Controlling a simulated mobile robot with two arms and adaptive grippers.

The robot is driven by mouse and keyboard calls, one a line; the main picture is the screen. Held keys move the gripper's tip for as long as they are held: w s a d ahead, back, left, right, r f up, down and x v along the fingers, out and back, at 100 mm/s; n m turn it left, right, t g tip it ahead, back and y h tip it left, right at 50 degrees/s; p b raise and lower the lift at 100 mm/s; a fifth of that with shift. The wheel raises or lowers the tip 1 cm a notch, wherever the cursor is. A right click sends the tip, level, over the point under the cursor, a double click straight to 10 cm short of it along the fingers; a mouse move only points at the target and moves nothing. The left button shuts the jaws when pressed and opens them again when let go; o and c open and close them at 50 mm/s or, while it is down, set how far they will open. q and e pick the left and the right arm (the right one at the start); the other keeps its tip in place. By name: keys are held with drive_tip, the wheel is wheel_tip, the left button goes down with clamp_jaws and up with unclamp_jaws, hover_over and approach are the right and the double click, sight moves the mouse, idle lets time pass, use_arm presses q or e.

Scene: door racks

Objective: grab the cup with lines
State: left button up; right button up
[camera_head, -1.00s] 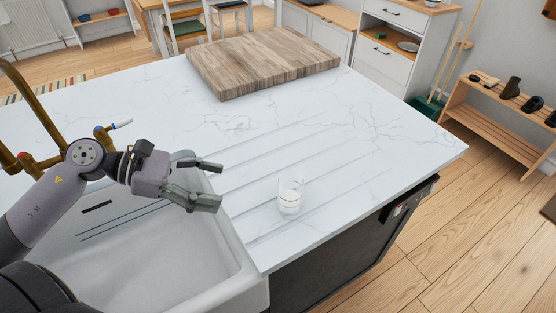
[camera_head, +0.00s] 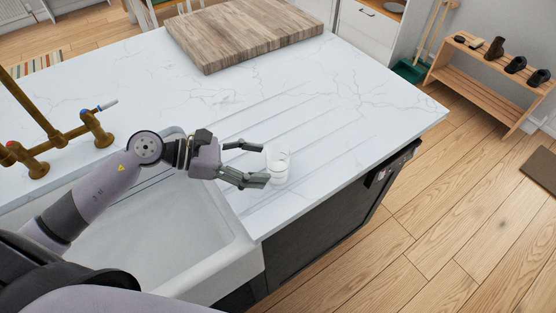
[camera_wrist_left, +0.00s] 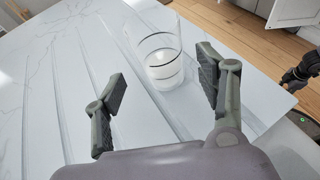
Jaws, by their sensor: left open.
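The cup with lines (camera_head: 278,167) is a clear glass standing upright on the grooved part of the white worktop. In the left wrist view the cup (camera_wrist_left: 160,62) shows dark lines around it and lies just ahead of the fingers, roughly between their tips. My left gripper (camera_head: 258,163) is open and empty, with its fingertips close to the cup's left side in the head view. The left gripper's two fingers (camera_wrist_left: 160,86) are spread apart in the wrist view. I cannot tell whether either finger touches the cup.
A white sink (camera_head: 165,245) lies below my left arm, with a brass tap (camera_head: 62,140) behind it. A wooden board (camera_head: 243,33) sits at the back of the worktop (camera_head: 375,95). The worktop's edge runs close to the cup's right. A shoe rack (camera_head: 490,75) stands beyond.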

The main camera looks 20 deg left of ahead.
sight(278, 164)
use_arm(q)
drive_tip(key=shift+w+d+p, duration=0.3)
drive_tip(key=shift+d+p, duration=0.2)
drive_tip(key=shift+d, duration=0.05)
drive_tip(key=p+x, duration=0.1)
drive_tip(key=x, duration=0.2)
drive_tip(key=shift+w+d+p, duration=0.1)
drive_tip(key=shift+d+p, duration=0.2)
drive_tip(key=shift+p, duration=0.1)
drive_tip(key=shift+w+d+f, duration=0.1)
drive_tip(key=shift+d+f, duration=0.2)
use_arm(e)
drive_tip(key=r, duration=0.1)
drive_tip(key=s+r, duration=0.1)
drive_tip(key=shift+s+a+r, duration=0.1)
drive_tip(key=shift+a+r, duration=0.1)
drive_tip(key=shift+r, duration=0.2)
use_arm(q)
drive_tip(key=shift+a, duration=0.1)
drive_tip(key=c, duration=1.3)
use_arm(e)
drive_tip(key=shift+d, duration=0.2)
use_arm(q)
drive_tip(key=shift+r, duration=0.2)
